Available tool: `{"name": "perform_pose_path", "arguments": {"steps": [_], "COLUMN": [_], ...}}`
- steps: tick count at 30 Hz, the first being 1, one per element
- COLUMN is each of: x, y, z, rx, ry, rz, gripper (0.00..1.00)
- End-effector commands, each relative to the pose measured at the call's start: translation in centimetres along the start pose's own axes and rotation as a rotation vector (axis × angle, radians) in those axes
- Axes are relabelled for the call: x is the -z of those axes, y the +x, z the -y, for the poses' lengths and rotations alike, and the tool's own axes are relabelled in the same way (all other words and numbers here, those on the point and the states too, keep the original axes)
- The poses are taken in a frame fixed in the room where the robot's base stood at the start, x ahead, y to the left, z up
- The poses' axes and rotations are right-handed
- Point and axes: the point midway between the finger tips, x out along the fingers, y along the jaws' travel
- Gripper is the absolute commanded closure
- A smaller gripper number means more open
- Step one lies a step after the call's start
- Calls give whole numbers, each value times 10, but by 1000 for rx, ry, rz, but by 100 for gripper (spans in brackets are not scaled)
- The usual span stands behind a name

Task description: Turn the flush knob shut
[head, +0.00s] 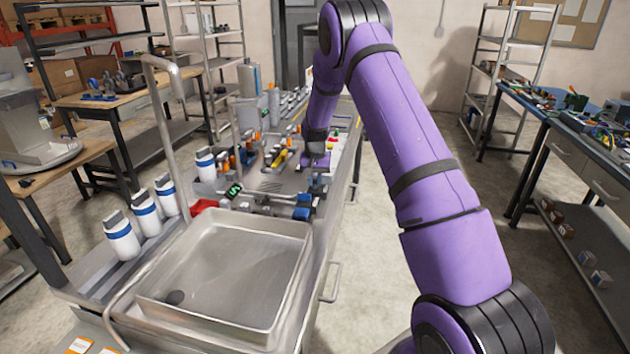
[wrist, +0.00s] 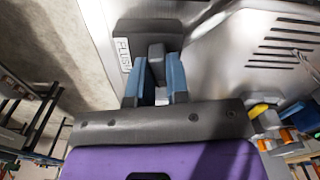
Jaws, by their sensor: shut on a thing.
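The flush knob (wrist: 156,52) is a small dark grey block, seen in the wrist view beside a white label (wrist: 123,55) with letters that look like "FLUSH". My gripper (wrist: 160,78) has blue fingers, one on each side of the knob, and is shut on it. The knob sits on a dark mount in front of a shiny metal panel (wrist: 200,60). In the head view my gripper (head: 318,182) is small at the right side of the bench, and the knob cannot be made out there.
A metal sink basin (head: 225,265) fills the bench's near end, with a tall tap (head: 165,75) at its left. White bottles with blue bands (head: 145,212) stand left of it. Several valves and fittings crowd the bench near my gripper. The floor right of the bench is clear.

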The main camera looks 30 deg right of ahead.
Motion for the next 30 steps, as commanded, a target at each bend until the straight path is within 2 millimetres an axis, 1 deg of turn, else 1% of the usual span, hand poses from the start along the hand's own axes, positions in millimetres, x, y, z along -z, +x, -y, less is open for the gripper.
{"name": "perform_pose_path", "arguments": {"steps": [6, 12, 29, 30], "x": [0, 0, 0, 0], "y": [0, 0, 0, 0], "z": [0, 0, 0, 0], "rx": [-1, 0, 0, 0], "ry": [130, 200, 233, 233], "rz": [0, 0, 0, 0], "gripper": [100, 100, 100, 82]}}
